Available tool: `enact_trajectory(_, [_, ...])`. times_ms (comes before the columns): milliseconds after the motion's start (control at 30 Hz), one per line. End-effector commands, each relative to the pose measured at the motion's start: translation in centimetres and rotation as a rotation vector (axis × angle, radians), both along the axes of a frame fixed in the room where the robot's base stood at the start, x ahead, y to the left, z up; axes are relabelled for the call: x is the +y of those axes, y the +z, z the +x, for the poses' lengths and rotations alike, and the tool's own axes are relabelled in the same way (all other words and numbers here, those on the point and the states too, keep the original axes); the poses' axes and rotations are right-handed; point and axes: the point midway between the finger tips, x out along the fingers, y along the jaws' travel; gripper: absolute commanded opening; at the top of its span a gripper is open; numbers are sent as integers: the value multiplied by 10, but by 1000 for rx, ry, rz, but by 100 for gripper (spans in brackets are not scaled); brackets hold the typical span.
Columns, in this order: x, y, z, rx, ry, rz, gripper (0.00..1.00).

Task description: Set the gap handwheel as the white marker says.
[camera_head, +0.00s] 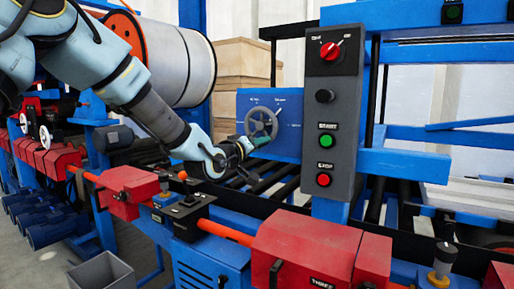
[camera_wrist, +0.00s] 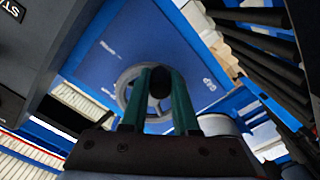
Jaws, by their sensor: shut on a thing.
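The grey spoked gap handwheel (camera_head: 261,122) is on the blue panel (camera_head: 288,145) behind the machine's rollers. In the wrist view, part of its grey rim (camera_wrist: 124,90) shows behind my fingers. My gripper (camera_head: 258,142) is at the lower part of the wheel. Its two green fingers (camera_wrist: 160,88) are shut on a dark round handle (camera_wrist: 160,80) of the wheel. Small white marks and lettering (camera_head: 280,99) sit on the panel around the wheel. They also show in the wrist view (camera_wrist: 209,83). They are too small to read, and I cannot tell which is the marker.
A grey control post (camera_head: 341,110) with a red switch, a black knob, a green start button (camera_head: 324,141) and a red stop button (camera_head: 323,180) stands right of the wheel. Red housings (camera_head: 310,245) and an orange shaft line the front. Dark rollers (camera_head: 285,185) lie below my gripper.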

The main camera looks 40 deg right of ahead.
Motion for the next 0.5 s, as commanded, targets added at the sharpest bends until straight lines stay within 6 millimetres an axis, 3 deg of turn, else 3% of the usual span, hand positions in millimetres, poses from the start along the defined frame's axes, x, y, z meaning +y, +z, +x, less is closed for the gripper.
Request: enact_trajectory(500, [-3, 8, -10, 206, -2, -54, 0])
